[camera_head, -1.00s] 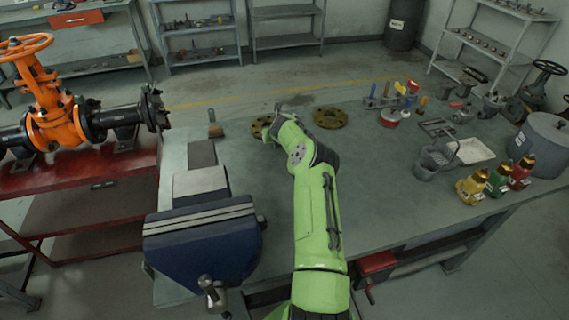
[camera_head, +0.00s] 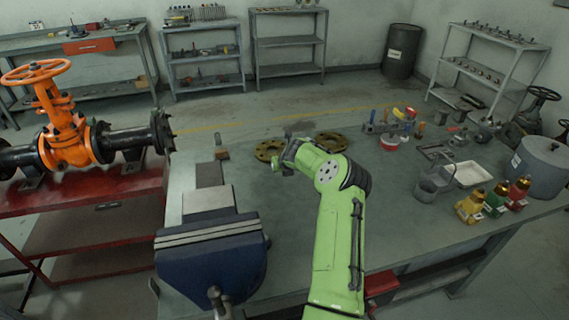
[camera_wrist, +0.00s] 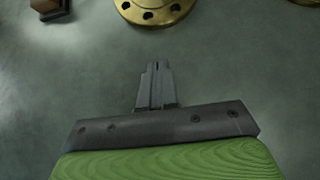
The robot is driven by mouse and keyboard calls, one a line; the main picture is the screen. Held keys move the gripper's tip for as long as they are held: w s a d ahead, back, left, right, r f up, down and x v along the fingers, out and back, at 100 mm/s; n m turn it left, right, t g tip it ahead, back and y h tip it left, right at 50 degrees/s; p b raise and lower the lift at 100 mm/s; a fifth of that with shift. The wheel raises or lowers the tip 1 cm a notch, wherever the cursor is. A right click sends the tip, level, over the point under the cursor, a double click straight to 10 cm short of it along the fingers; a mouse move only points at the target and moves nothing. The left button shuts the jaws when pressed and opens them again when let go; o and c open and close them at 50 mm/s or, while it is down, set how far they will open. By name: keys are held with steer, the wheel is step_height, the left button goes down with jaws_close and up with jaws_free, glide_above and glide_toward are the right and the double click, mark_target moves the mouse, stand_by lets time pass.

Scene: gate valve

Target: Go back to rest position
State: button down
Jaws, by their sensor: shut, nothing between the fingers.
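My gripper (camera_wrist: 156,66) shows in the wrist view with its grey fingers together and nothing between them. In the head view my gripper (camera_head: 279,163) is over the workbench (camera_head: 290,240), at the end of my green arm, close to the left brass flange (camera_head: 270,149). In the wrist view a brass flange (camera_wrist: 150,16) lies beyond the fingertips, apart from them. The orange gate valve (camera_head: 66,140) with its orange handwheel (camera_head: 36,72) stands on a red table at the left.
A blue vise (camera_head: 210,262) sits at the bench's near left, with a brush (camera_head: 221,153) beyond it.

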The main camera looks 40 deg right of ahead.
steer(key=v, duration=0.4)
steer(key=shift+s+a+r, duration=0.1)
steer(key=shift+s+r, duration=0.1)
steer(key=shift+r, duration=0.05)
